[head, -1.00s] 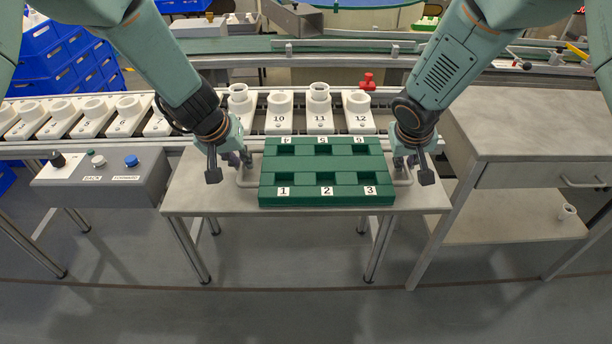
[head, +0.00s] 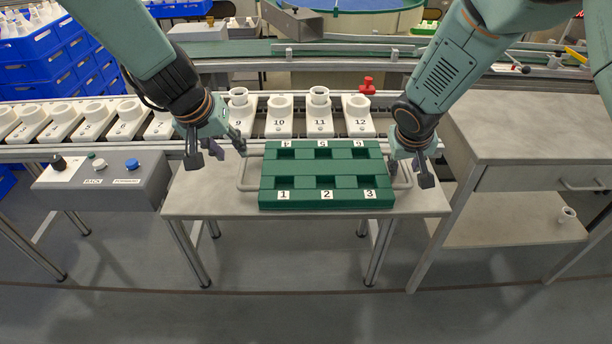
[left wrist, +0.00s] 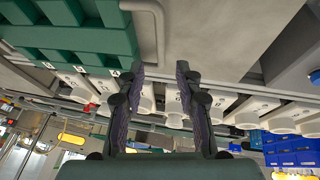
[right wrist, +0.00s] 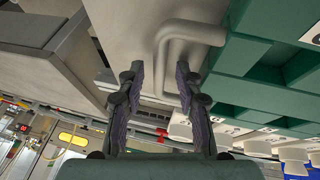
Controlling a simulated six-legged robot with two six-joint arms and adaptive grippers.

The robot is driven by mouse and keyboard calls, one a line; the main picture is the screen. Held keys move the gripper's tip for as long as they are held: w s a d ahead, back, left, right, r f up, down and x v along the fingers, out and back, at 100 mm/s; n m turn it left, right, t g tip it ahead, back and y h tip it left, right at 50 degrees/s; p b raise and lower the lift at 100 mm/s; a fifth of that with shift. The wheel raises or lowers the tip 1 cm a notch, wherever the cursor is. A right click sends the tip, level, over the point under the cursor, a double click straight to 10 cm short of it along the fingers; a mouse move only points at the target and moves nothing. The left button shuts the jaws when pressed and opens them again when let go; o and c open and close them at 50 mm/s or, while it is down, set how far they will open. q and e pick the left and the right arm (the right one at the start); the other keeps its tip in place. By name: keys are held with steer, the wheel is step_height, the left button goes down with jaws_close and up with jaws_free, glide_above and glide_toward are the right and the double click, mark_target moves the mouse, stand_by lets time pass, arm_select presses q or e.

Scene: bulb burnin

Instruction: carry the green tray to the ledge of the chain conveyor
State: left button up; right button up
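The green tray (head: 325,168) lies flat on the grey ledge (head: 195,192) in front of the chain conveyor (head: 262,116). Its pockets look empty, with number labels on the rims. My left gripper (head: 222,148) is open, up and left of the tray's left handle (head: 243,172) and clear of it; that handle also shows in the left wrist view (left wrist: 158,30). My right gripper (head: 408,172) is at the right handle, which is partly hidden in the head view. In the right wrist view its fingers (right wrist: 160,85) are apart, with the handle (right wrist: 185,30) just ahead; contact cannot be told.
White numbered holders (head: 280,117) line the conveyor behind the tray. A grey control box (head: 105,180) with buttons stands left of the ledge. A grey workbench (head: 540,120) with a drawer stands close on the right. Blue crates (head: 65,60) are stacked back left.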

arm_select(q)
steer(key=shift+v, duration=2.45)
arm_select(e)
steer(key=v, duration=0.7)
steer(key=shift+r, duration=0.2)
arm_select(q)
steer(key=shift+r, duration=0.1)
arm_select(e)
steer(key=shift+s, duration=0.1)
